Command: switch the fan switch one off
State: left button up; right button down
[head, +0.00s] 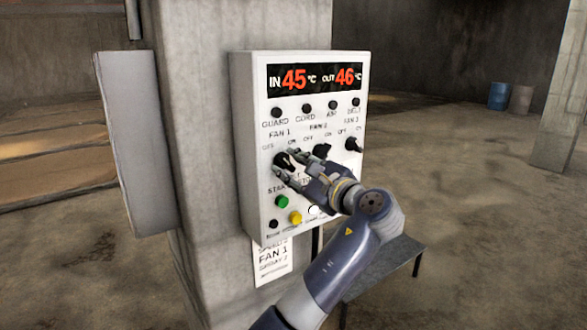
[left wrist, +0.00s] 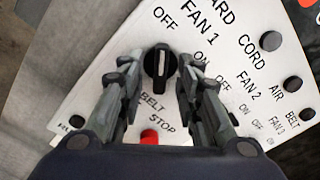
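The control panel (head: 250,200) is a white box on a concrete column. Its fan 1 switch, a black rotary knob (left wrist: 160,62), sits below the FAN 1 label; in the left wrist view its pale bar runs up and down, with OFF printed just above. In the head view the knob (head: 284,160) is partly covered by fingers. My left gripper (head: 277,163) is at the knob. In the left wrist view the gripper (left wrist: 160,78) is open, one finger on each side of the knob; I cannot tell whether they touch it. My right gripper is not in view.
The fan 2 knob (head: 321,151) and fan 3 knob (head: 354,145) are to the right. A green button (head: 282,202) and a yellow button (head: 295,217) sit below; a red button (left wrist: 150,137) is near the fingers. A grey side box (head: 135,140) stands left.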

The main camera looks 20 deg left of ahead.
pick_arm(q)
jog(key=shift+s+d, duration=0.15)
jog(key=shift+d, duration=0.05)
jog(key=v, duration=1.1)
jog(key=shift+s+d, duration=0.2)
jog(key=shift+f, duration=0.15)
